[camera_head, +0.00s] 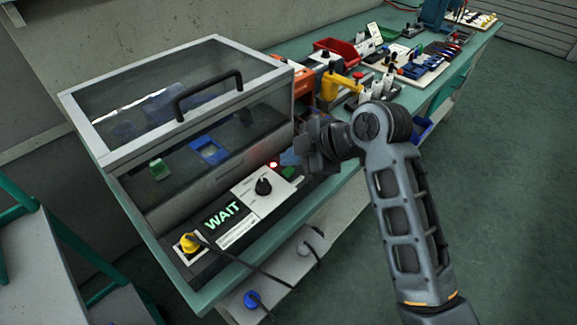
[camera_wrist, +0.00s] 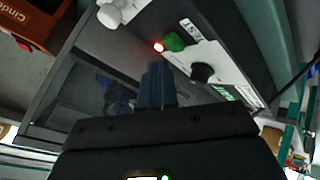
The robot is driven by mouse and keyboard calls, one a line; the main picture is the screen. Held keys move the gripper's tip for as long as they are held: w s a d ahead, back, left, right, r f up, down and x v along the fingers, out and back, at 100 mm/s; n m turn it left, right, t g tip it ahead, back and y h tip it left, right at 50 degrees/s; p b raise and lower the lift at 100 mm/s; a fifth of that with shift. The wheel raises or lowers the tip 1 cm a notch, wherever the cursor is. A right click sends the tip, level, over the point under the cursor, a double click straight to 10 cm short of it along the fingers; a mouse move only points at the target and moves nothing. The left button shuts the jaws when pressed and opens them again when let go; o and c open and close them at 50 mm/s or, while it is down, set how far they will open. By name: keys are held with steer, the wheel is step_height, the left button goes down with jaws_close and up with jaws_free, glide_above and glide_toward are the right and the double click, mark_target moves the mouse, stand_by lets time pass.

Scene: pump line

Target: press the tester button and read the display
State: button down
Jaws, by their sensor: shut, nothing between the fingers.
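The tester is a panel at the front of a clear-lidded box. Its display (camera_head: 222,215) reads WAIT in green letters; in the wrist view only a sliver of green display (camera_wrist: 222,91) shows. The green button (camera_head: 289,173) is at the panel's right end, and in the wrist view (camera_wrist: 174,42) it sits near a TEST label. A red light (camera_head: 273,164) glows beside it, also in the wrist view (camera_wrist: 158,47). My gripper (camera_head: 290,158) is shut and empty, its blue fingertips (camera_wrist: 158,66) close to the button. I cannot tell whether they touch it.
A black knob (camera_head: 263,187) and a yellow plug (camera_head: 190,243) with a cable are on the panel. The clear lid (camera_head: 185,100) with a black handle (camera_head: 208,92) is closed. A red bin (camera_head: 336,49) and tools stand farther along the bench. The floor at right is clear.

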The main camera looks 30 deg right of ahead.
step_height(320, 180, up, 5)
steer(key=p, duration=0.4)
stand_by(0.3)
stand_by(0.6)
steer(key=m+t+h, duration=0.1)
steer(key=m+h, duration=0.1)
steer(key=m, duration=0.3)
glide_toward(296, 192)
steer(key=x, duration=0.4)
steer(key=shift+w+f, duration=0.1)
steer(key=shift+f, duration=0.15)
steer(key=s+m+t+h, duration=0.35)
steer(key=s+m, duration=0.35)
steer(key=s, duration=1.5)
steer(key=s+r+m+t, duration=0.2)
steer(key=s+r+m, duration=0.1)
steer(key=s+r, duration=0.6)
steer(key=shift+s+r+y, duration=0.2)
steer(key=shift+r+y, duration=0.25)
steer(key=shift+a, duration=0.1)
stand_by(1.0)
